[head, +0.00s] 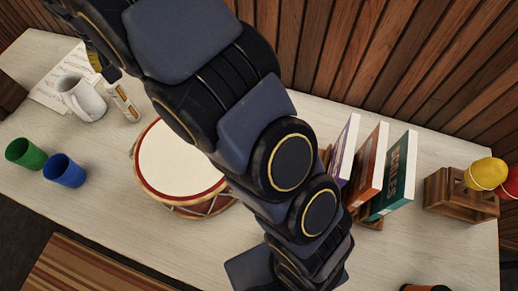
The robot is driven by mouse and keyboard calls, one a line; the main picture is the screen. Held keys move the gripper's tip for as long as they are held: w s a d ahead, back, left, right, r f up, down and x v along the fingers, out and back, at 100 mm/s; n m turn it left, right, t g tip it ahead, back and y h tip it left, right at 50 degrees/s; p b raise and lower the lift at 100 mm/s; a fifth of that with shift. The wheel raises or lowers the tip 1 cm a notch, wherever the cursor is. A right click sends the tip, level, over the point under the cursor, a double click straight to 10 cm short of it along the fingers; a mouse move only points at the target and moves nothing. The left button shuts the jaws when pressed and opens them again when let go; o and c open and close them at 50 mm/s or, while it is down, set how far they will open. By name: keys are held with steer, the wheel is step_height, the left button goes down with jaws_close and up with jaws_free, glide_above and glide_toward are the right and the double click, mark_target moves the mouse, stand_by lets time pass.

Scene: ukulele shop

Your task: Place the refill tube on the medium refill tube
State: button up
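A small white tube with an orange label (123,100) stands on the table at the upper left, just right of a white mug. It may be one of the refill tubes, but I cannot tell its size or which one. A dark tip at the end of my arm, which looks like part of my gripper (111,73), shows just above this tube in the picture. Most of the gripper is hidden, and whether it holds anything cannot be seen. A yellowish thing (95,61) shows partly behind it. No second refill tube can be made out.
The white mug (81,97) and papers (55,78) are near. Green (25,153) and blue (64,170) cups stand at the left. A drum (178,165) is mid-table. Books (397,175) and a wooden stand with maracas (460,195) are at the right. My arm covers the middle.

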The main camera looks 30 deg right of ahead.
steer(key=s+d+r+g, duration=0.1)
steer(key=s+d+r, duration=0.2)
steer(key=s+d, duration=0.4)
steer(key=s+d+r+g, duration=0.2)
steer(key=s+d, duration=0.3)
steer(key=s, duration=0.5)
steer(key=s+d+g, duration=0.1)
steer(key=s+d, duration=0.1)
steer(key=s, duration=0.8)
steer(key=s+d+g, duration=0.1)
steer(key=s+d, duration=0.1)
steer(key=s, duration=0.7)
steer(key=shift+s+d+f+y, duration=0.15)
steer(key=shift+s+f+y, duration=0.15)
steer(key=shift+s+f, duration=0.1)
